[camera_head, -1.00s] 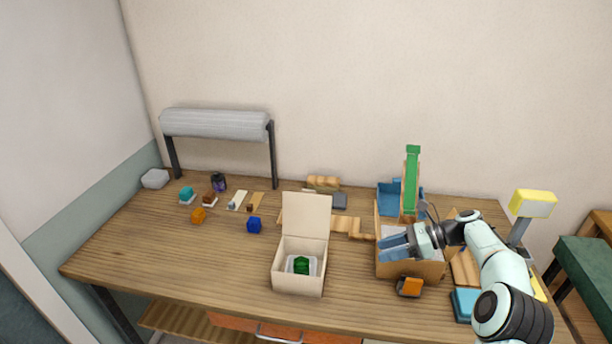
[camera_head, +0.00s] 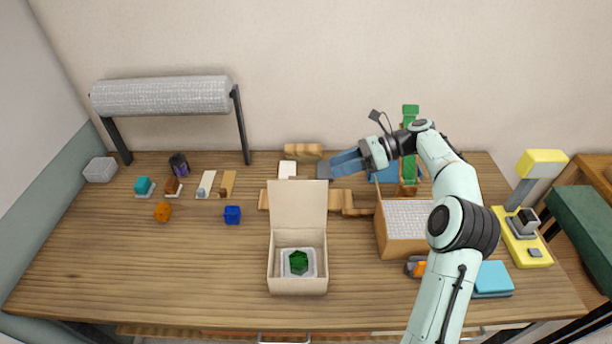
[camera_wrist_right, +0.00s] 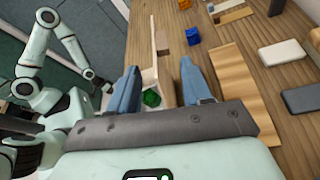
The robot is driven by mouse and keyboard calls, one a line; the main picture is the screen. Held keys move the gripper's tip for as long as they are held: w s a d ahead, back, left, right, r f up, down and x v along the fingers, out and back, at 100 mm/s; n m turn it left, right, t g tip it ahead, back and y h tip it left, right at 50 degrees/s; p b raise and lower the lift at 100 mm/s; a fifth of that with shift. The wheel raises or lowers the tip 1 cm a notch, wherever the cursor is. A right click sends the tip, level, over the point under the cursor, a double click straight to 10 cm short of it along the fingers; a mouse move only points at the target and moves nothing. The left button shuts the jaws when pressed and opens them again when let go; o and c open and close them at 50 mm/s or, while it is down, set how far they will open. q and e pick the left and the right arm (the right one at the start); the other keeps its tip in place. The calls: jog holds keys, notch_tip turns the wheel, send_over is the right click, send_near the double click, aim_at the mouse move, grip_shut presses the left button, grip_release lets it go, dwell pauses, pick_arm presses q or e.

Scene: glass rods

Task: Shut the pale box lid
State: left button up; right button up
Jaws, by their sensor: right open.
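The pale box (camera_head: 298,284) stands on the table with a green faceted piece (camera_head: 299,262) on a light tray inside. Its lid (camera_head: 298,205) stands upright, open, at the box's back edge. My right gripper (camera_head: 345,163) is open and empty, behind and to the right of the lid, apart from it. In the right wrist view, the lid (camera_wrist_right: 154,45) shows edge-on beyond the fingers, and the green piece (camera_wrist_right: 152,99) shows between them. My left arm is at the left of that view; its gripper (camera_wrist_right: 104,87) is too small to read.
A cardboard box (camera_head: 405,247) with grey lining stands right of the pale box, below my right arm. Wooden step-like blocks (camera_head: 345,203) lie behind the lid. A blue cube (camera_head: 232,214) and an orange piece (camera_head: 162,212) are to the left. The table's front left is clear.

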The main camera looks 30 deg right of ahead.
aim_at(301, 178)
jog(key=b+x, duration=0.1)
jog(key=x, duration=0.7)
jog(key=shift+w+f, duration=0.1)
jog(key=shift+f, duration=0.05)
pick_arm(q)
jog(key=shift+s+f, duration=0.9)
jog(key=shift+f, duration=0.15)
pick_arm(e)
jog(key=shift+w+a+f, duration=0.15)
jog(key=shift+w+a, duration=0.2)
jog(key=shift+a, duration=0.2)
